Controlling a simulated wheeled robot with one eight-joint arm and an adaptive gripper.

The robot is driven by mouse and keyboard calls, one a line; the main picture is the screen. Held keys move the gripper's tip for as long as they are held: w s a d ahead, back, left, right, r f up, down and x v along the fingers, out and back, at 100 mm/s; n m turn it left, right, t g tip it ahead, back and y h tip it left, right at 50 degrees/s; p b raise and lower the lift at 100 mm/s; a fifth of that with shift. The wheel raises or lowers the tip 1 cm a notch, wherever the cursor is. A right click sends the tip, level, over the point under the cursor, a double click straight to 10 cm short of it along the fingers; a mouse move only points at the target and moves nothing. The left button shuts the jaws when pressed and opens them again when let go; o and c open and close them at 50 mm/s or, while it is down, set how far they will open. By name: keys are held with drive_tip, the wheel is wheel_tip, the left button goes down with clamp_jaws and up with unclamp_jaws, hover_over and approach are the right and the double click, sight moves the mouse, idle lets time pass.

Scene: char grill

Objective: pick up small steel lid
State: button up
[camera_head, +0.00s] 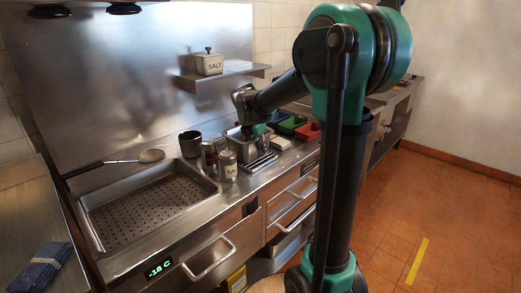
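My gripper (260,139) points down over the counter, at the far end of my arm. It is small and partly merged with the items around it, so I cannot tell whether its fingers are open or shut. A steel container (238,147) stands just left of it. A small steel piece (280,143) lies close to the right of the gripper, and it may be the small steel lid. I cannot make out its shape clearly. Whether the gripper touches either item cannot be seen.
Shaker jars (228,166) and a dark pot (190,144) stand left of the gripper. Green (291,124) and red (307,132) containers sit behind it to the right. A perforated basin (150,210) and a ladle (150,156) are further left. A salt box (209,64) stands on the shelf above.

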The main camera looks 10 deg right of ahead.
sight(254, 141)
drive_tip(key=shift+o, duration=0.2)
drive_tip(key=v, duration=1.1)
drive_tip(key=shift+s+r, duration=0.15)
drive_tip(key=shift+r, duration=0.1)
drive_tip(key=shift+a, duration=0.1)
